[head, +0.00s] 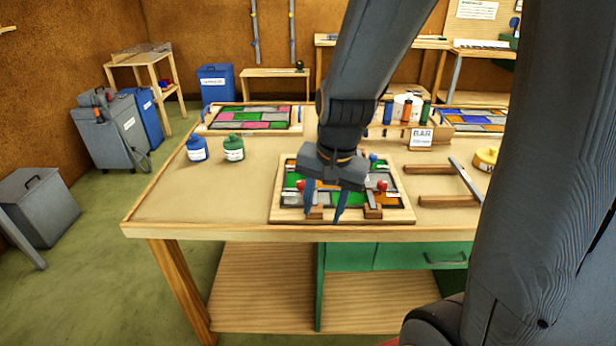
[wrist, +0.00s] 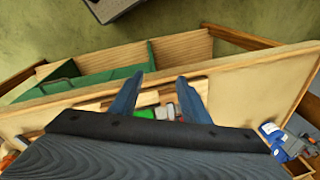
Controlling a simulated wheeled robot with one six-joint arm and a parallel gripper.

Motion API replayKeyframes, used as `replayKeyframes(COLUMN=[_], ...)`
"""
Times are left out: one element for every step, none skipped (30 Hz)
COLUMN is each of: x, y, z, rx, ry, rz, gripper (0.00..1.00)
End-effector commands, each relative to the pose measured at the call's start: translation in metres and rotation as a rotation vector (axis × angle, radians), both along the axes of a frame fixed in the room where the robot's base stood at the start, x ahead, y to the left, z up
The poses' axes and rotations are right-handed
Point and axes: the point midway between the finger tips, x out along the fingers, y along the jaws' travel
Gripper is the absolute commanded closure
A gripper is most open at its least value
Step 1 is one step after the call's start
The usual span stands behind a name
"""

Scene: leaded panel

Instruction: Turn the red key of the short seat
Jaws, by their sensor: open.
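The leaded panel sits in a light wooden frame (head: 400,215) near the table's front edge, with green, grey and orange panes. One red key (head: 382,186) shows at the panel's right, above a small wooden block (head: 373,212). Another red key (head: 300,185) shows at the left, beside my gripper. I cannot tell which belongs to the short seat. In the wrist view, the open fingers (wrist: 157,88) partly cover the panel.
Blue (head: 196,149) and green (head: 233,148) jars stand left on the table (head: 170,210). Wooden strips (head: 448,201) and a yellow roll (head: 485,158) lie right. A finished-looking panel (head: 250,118) and a BAR-labelled holder (head: 421,137) stand behind. The table's left front is clear.

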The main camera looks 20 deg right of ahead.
Motion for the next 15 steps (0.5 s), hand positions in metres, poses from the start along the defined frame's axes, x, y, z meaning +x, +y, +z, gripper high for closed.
replayKeyframes(x=[0.014, 0.023, 0.033, 0.041, 0.049, 0.060, 0.069, 0.076, 0.087, 0.095, 0.103, 0.113, 0.120, 0.126, 0.134], y=[-0.002, -0.003, -0.004, -0.005, -0.006, -0.007, -0.008, -0.009, -0.010, -0.012, -0.013, -0.014, -0.015, -0.016, -0.018], z=[0.000, 0.001, 0.002, 0.002, 0.003, 0.003, 0.004, 0.004, 0.005, 0.006, 0.006, 0.007, 0.007, 0.008, 0.009], rx=[0.036, 0.062, 0.096, 0.121, 0.148, 0.186, 0.213, 0.241, 0.280, 0.310, 0.338, 0.375, 0.402, 0.428, 0.461], ry=[-0.003, -0.003, -0.004, -0.004, -0.003, 0.000, 0.003, 0.006, 0.011, 0.017, 0.022, 0.030, 0.038, 0.045, 0.055], rz=[-0.149, -0.249, -0.378, -0.475, -0.572, -0.700, -0.796, -0.890, -1.017, -1.111, -1.199, -1.314, -1.397, -1.472, -1.568], gripper=[0.57, 0.57, 0.57, 0.57, 0.57, 0.57, 0.57, 0.57, 0.57, 0.57, 0.57, 0.57, 0.57, 0.57, 0.57])
